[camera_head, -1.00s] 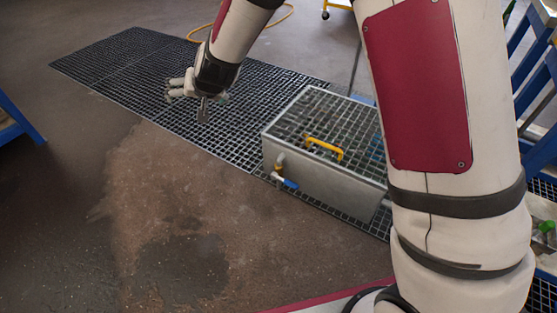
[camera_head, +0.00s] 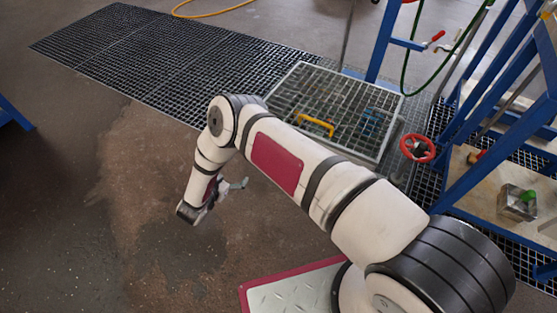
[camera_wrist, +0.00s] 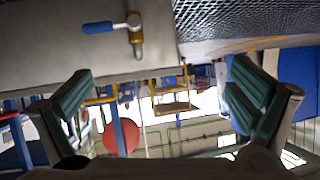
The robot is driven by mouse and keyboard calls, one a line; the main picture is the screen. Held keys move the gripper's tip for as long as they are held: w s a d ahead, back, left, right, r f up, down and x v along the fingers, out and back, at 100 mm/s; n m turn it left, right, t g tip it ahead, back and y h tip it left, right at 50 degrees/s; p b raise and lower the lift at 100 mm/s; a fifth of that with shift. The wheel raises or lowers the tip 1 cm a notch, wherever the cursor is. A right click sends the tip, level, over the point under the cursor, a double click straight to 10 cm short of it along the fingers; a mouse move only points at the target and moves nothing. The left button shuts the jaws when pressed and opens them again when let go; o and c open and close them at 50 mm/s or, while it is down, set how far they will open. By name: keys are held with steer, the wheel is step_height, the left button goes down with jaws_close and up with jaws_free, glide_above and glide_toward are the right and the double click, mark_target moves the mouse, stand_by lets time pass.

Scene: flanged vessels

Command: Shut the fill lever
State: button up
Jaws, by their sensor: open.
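A lever with a blue handle (camera_wrist: 98,27) sits on a small brass-coloured valve (camera_wrist: 136,36) on the side wall of a grey metal tank (camera_wrist: 40,52). In the wrist view the handle lies nearly level, left of the valve body. In the head view my arm hides the lever; the tank's grating top (camera_head: 340,95) shows beyond the arm. My gripper (camera_head: 226,189) is low in front of the tank. In the wrist view its two green-padded fingers (camera_wrist: 165,100) are wide apart with nothing between them. The lever appears above the left finger, apart from it.
A yellow handle (camera_head: 315,124) lies on the tank's top. A red handwheel (camera_head: 418,148), a red lever (camera_head: 434,37) and a blue frame (camera_head: 490,130) stand to the right. Floor grating (camera_head: 150,60) runs behind. The brown floor (camera_head: 110,220) at the left is clear.

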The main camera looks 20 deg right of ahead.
steer(key=s+d+f+h, duration=0.3)
steer(key=s+d+f, duration=0.1)
steer(key=s, duration=0.3)
steer(key=b+x, duration=0.3)
steer(key=x, duration=0.7)
steer(key=shift+f+g, duration=0.3)
steer(key=shift+s+a, duration=0.2)
steer(key=shift+s, duration=0.05)
steer(key=p+v, duration=0.3)
steer(key=v, duration=0.6)
steer(key=shift+s+a+r, duration=0.2)
steer(key=shift+s+r, duration=0.05)
